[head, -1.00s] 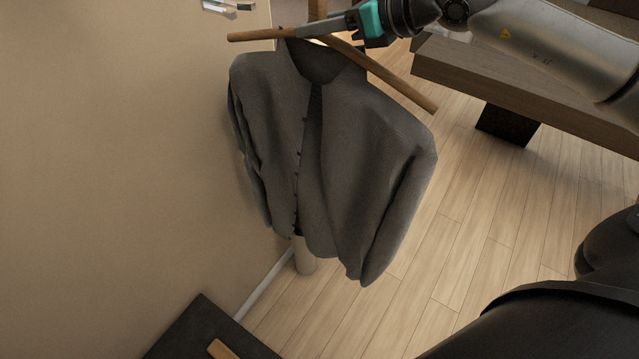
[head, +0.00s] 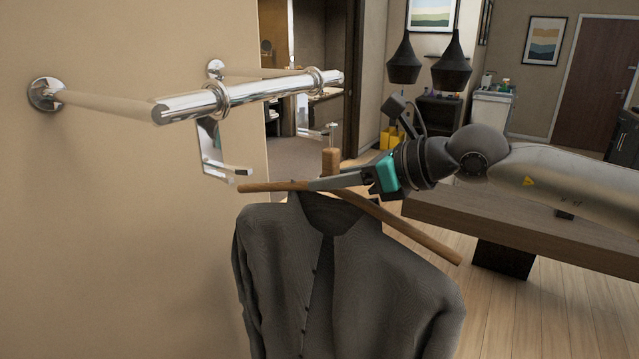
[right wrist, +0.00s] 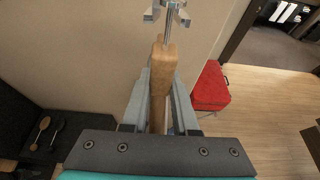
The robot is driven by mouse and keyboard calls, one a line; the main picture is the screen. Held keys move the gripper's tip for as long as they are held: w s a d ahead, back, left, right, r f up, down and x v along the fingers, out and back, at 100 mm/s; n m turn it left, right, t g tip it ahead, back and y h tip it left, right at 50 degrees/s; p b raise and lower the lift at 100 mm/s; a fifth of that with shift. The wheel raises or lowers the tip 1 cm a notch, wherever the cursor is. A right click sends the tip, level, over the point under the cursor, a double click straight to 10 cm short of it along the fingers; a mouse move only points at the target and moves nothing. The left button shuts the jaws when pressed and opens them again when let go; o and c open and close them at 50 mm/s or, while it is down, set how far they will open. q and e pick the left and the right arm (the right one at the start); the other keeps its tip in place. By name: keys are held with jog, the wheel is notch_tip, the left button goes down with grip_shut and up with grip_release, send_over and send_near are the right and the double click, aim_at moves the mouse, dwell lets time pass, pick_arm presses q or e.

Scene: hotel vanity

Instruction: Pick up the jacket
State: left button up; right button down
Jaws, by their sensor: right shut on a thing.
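The dark grey jacket (head: 360,275) hangs on a wooden hanger (head: 405,228), its collar up near the hanger's middle. Its lower part is cut off by the bottom of the head view. My right gripper (head: 318,184) comes in from the right and is shut on the hanger near its neck. In the right wrist view the fingers (right wrist: 158,105) lie on both sides of the wooden hanger (right wrist: 163,72), whose metal stem rises above it. The jacket does not show clearly there. My left gripper is not in view.
A wooden bench (head: 520,230) stands behind my right arm.

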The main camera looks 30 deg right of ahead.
aim_at(351, 203)
jog(key=shift+s+d+b, duration=0.5)
jog(key=shift+s+b, duration=0.15)
jog(key=shift+s, duration=0.15)
jog(key=shift+s+d+b, duration=0.45)
jog(key=shift+s+b, duration=0.15)
jog(key=shift+s, duration=0.15)
jog(key=s+d+b, duration=0.1)
jog(key=s, duration=0.1)
jog(key=s+d+b, duration=0.2)
jog(key=s, duration=0.1)
jog(key=s+d+b, duration=0.2)
jog(key=s, duration=0.1)
jog(key=shift+r, duration=0.1)
jog(key=shift+s+d, duration=0.2)
jog(key=shift+s, duration=0.4)
jog(key=shift+b, duration=0.75)
